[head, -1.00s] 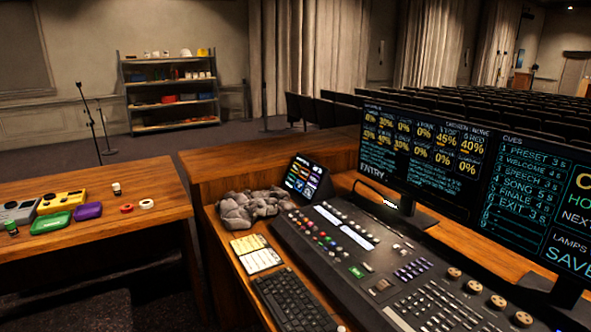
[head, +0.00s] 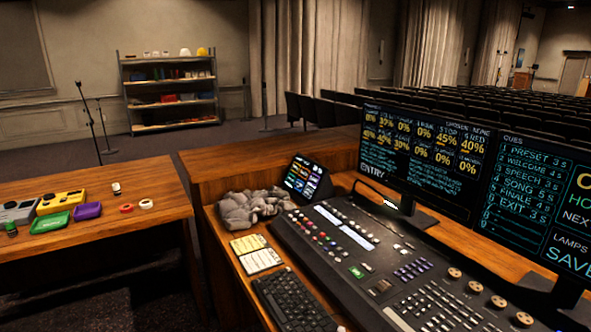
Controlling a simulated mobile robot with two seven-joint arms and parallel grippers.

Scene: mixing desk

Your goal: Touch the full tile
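A small tilted touch screen (head: 303,178) stands at the back left of the mixing desk (head: 385,275). It shows rows of small coloured tiles, mostly blue, white and yellow-orange. Their labels are too small to read, so I cannot tell which tile is the full one. A large monitor (head: 425,150) behind the desk shows percentages and the word ENTRY. A second monitor (head: 540,205) at the right shows a cue list, with its right side cut off by the picture edge. Neither of my grippers is in view.
A grey crumpled cloth-like heap (head: 250,207) lies left of the small screen. A side table (head: 120,215) at left holds several small coloured items. A gap separates it from the desk.

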